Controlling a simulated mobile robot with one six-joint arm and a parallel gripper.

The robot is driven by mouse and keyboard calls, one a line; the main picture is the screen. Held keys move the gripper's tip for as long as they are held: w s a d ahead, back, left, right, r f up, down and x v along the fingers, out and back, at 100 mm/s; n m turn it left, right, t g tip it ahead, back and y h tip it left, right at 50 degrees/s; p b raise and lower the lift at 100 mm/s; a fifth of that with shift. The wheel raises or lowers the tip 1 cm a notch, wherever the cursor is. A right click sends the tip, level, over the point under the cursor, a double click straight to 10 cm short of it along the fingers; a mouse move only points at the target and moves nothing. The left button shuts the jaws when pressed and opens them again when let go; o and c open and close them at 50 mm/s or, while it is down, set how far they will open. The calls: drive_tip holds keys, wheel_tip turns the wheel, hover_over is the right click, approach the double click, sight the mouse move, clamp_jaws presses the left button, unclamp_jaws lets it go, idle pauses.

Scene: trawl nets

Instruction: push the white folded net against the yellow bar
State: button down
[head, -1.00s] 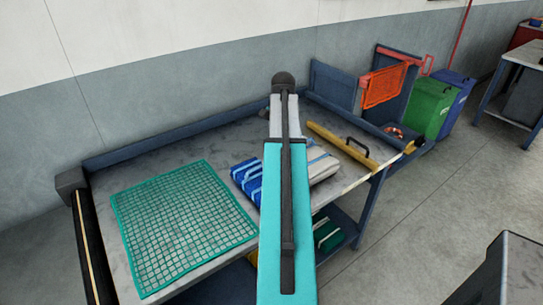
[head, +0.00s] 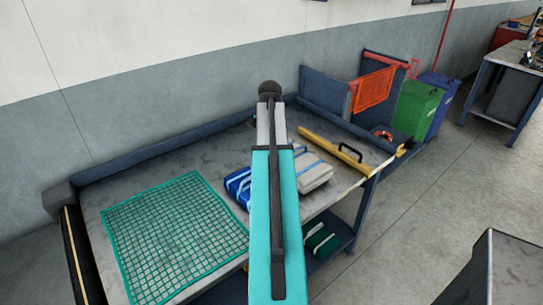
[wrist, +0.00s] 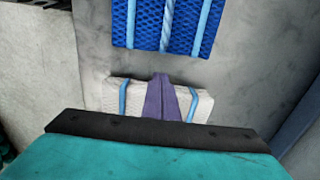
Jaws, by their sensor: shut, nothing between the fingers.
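The white folded net (head: 315,177) with light blue straps lies on the table, partly hidden behind my arm in the head view. The yellow bar (head: 325,146) lies across the table beyond it, with a strip of bare tabletop visible between them. My gripper is hidden behind my arm in the head view. In the wrist view my gripper (wrist: 160,78) shows as two purple fingers shut together, overlapping the white net (wrist: 108,94) between its two straps. I cannot tell whether they touch it. The bar is not recognisable in the wrist view.
A blue folded net (head: 236,186) lies left of the white one. A green mesh (head: 175,235) covers the table's left part. A black handle (head: 350,152) stands at the bar. An orange mesh (head: 373,90) and green bin (head: 417,108) are beyond.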

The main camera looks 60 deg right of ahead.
sight(303, 155)
wheel_tip(303, 155, down, 8)
drive_tip(key=shift+f+p, duration=0.15)
drive_tip(key=shift+p, duration=0.85)
drive_tip(key=shift+d+f, duration=0.15)
drive_tip(key=shift+d, duration=0.1)
drive_tip(key=shift+s+d+p, duration=0.2)
drive_tip(key=shift+d+p, duration=0.15)
drive_tip(key=shift+d, duration=0.2)
drive_tip(key=shift+s+d+p, duration=0.15)
drive_tip(key=shift+d+p, duration=0.15)
drive_tip(key=shift+d, duration=0.2)
drive_tip(key=shift+s+d+f, duration=0.1)
drive_tip(key=shift+s+d, duration=0.15)
drive_tip(key=shift+d, duration=0.35)
drive_tip(key=s+d, duration=0.1)
drive_tip(key=d, duration=0.3)
drive_tip(key=s+d, duration=0.1)
drive_tip(key=d, duration=0.3)
drive_tip(key=s+d, duration=0.2)
drive_tip(key=d, duration=0.1)
drive_tip(key=shift+d+b, duration=0.35)
drive_tip(key=shift+d, duration=0.05)
drive_tip(key=shift+s+d, duration=0.1)
drive_tip(key=shift+d, duration=0.2)
